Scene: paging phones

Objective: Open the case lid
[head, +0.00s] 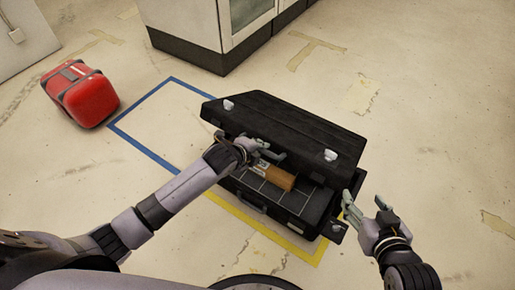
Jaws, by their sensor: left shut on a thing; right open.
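The black case lies on the floor with its lid (290,128) partly raised, tilted back over the open base (262,207). The lid has two silvery latches on its front edge. My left gripper (268,150) is at the middle of the lid's front edge and looks shut on it; its fingers partly hide the contact. My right gripper (364,204) is open and empty beside the case's right front corner; I cannot tell whether it touches the case.
An orange-brown object (279,179) lies inside the case below my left gripper, above a gridded dark floor. A red case (88,100) stands at the left. Blue and yellow tape marks the floor around the black case. A white cabinet (200,22) stands behind.

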